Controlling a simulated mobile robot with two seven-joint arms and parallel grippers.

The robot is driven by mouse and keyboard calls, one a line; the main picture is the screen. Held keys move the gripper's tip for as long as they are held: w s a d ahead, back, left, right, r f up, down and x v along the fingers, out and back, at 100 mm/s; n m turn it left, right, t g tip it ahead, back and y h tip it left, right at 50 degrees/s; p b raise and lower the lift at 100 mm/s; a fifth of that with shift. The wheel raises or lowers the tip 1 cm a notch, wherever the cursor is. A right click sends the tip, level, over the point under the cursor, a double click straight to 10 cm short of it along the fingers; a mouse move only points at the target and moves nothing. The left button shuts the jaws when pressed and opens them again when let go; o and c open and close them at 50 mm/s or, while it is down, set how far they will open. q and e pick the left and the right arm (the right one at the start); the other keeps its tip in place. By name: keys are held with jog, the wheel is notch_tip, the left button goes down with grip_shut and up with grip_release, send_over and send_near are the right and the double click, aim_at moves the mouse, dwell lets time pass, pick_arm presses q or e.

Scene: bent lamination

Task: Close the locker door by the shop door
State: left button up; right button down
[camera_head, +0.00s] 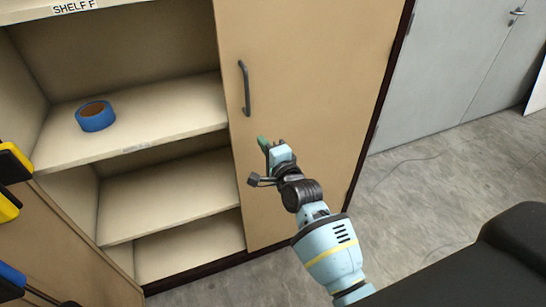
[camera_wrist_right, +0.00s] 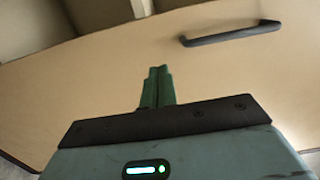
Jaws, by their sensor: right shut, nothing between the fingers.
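The tan locker door (camera_head: 310,60) has a dark bar handle (camera_head: 244,88) near its left edge. It stands at the right of the shelves, on the side nearest the grey shop door (camera_head: 440,70). I cannot tell whether it is fully flush with the cabinet. My right gripper (camera_head: 262,142) is shut and empty, in front of the door and below the handle. In the right wrist view the green fingers (camera_wrist_right: 158,74) are together against the tan door face (camera_wrist_right: 90,90), with the handle (camera_wrist_right: 230,33) at upper right. I cannot tell whether they touch the door. My left gripper is not in view.
Open shelves (camera_head: 170,105) at left hold a blue tape roll (camera_head: 95,116). A tan panel (camera_head: 75,250) stands at lower left, beside yellow-and-black items (camera_head: 12,165) at the edge. Grey floor (camera_head: 440,190) is open at right, with a thin cable on it.

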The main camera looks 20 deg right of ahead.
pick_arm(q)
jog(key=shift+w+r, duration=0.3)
pick_arm(e)
jog(key=s, duration=0.5)
jog(key=shift+d, duration=0.15)
jog(key=s+d+f+n+g+p, duration=0.1)
jog(key=s+f+n+g, duration=0.4)
jog(key=s+f+n, duration=0.95)
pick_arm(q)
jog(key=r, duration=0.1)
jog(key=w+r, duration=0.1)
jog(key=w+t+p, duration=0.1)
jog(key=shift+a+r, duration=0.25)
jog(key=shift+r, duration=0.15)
pick_arm(e)
jog(key=s+f+n+g, duration=0.2)
jog(key=s+f, duration=0.2)
jog(key=s, duration=0.9)
jog(key=s+f+n+g, duration=0.2)
jog(key=s+f, duration=0.2)
jog(key=s, duration=0.8)
jog(key=shift+s+d+f, duration=0.2)
jog(key=shift+s+f, duration=0.2)
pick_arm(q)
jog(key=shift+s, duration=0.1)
pick_arm(e)
jog(key=shift+a, duration=0.1)
